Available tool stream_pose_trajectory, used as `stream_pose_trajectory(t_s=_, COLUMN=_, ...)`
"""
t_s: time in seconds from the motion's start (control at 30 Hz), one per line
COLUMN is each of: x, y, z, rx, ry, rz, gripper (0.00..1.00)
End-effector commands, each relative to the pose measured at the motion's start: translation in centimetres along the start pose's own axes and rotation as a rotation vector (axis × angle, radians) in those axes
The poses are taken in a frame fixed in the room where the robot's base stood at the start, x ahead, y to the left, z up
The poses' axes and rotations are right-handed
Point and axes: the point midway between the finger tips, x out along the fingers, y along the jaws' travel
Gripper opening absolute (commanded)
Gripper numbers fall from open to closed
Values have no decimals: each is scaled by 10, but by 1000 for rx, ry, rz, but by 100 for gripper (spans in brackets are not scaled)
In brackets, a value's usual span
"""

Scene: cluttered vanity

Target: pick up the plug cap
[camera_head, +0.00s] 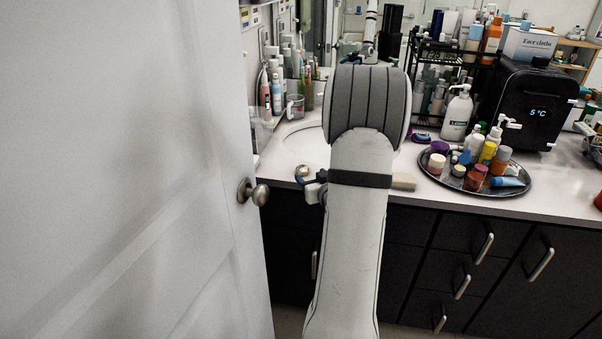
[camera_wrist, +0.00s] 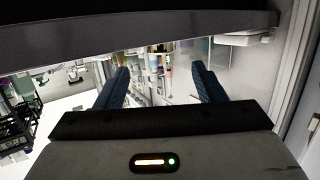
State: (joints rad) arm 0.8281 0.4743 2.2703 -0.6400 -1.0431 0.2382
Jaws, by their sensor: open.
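I cannot pick out the plug cap for certain in either view. In the head view, a small round shiny metal piece (camera_head: 302,170) lies near the front edge of the counter, left of my arm; it is too small to identify surely. In the wrist view, my gripper (camera_wrist: 161,75) shows two dark blue fingers spread wide apart, with nothing held between them. Bottles and the bright counter area show beyond the fingers. In the head view, my arm hides much of the sink and most of the gripper.
A round dark tray (camera_head: 521,187) of small bottles and jars stands on the counter at right, by a black box (camera_head: 526,104) reading 5 °C. A black rack (camera_head: 428,48) and a white pump bottle (camera_head: 457,116) stand behind. A white door (camera_head: 130,170) with a knob (camera_head: 254,191) closes in the left.

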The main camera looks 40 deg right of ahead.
Motion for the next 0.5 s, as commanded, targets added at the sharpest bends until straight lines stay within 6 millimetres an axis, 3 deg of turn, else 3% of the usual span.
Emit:
stream_pose_trajectory(t_s=0.33, x=48, y=-2, z=2, rx=0, ry=-2, rz=-2, gripper=63)
stream_pose_trajectory(t_s=0.5, x=62, y=-1, z=3, rx=0, ry=-3, rz=0, gripper=63)
